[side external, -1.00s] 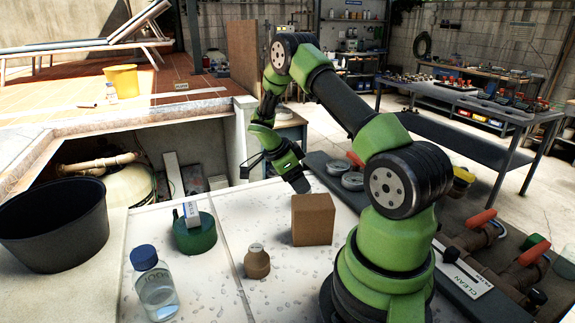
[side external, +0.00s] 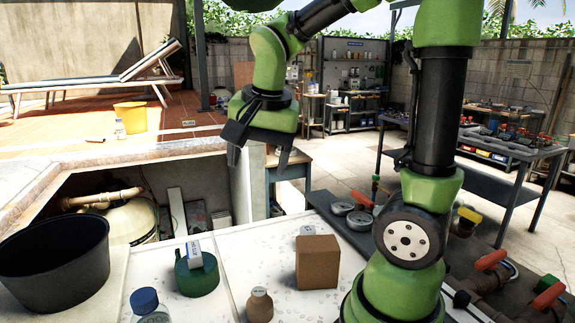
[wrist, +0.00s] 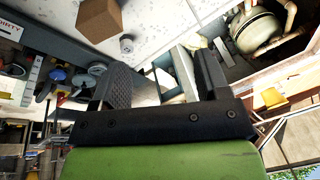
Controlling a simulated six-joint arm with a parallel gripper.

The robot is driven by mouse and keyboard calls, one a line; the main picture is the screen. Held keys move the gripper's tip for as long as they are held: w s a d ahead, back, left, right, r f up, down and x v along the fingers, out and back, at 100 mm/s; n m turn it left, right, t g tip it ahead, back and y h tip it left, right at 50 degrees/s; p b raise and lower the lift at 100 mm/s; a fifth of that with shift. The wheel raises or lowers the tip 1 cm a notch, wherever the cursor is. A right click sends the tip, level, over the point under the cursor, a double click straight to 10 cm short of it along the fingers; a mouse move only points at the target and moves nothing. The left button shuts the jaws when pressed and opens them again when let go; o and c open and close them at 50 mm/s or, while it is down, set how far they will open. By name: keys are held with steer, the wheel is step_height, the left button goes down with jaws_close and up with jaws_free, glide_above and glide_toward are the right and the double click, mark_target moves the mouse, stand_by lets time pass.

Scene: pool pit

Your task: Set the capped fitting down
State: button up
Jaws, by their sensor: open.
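A small pale capped piece (side external: 306,231), probably the capped fitting, stands just behind the cardboard box (side external: 318,265) on the white slab. The box hides its lower part in the side view. In the wrist view it shows as a small whitish cylinder (wrist: 127,43) beside the box (wrist: 100,18), resting on the slab. My gripper (side external: 258,157) is open and empty, raised above the slab's far edge, up and to the left of the piece. Its spread fingers (wrist: 165,78) have nothing between them in the wrist view.
A green container (side external: 196,278), a small brown bottle-like piece (side external: 260,305) and a clear bottle (side external: 146,303) stand on the slab. A black bucket (side external: 52,250) is at the left, beside an open pit. Pipes with orange handles (side external: 490,260) lie at the right.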

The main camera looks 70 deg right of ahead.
steer(key=s+a+r+n+t+y, duration=0.2)
steer(key=s+a+n+t+y, duration=0.1)
steer(key=s+a+n, duration=0.5)
steer(key=shift+s+a+r+n+t, duration=0.25)
steer(key=shift+a+r+n+t, duration=0.2)
steer(key=shift+n+t, duration=0.55)
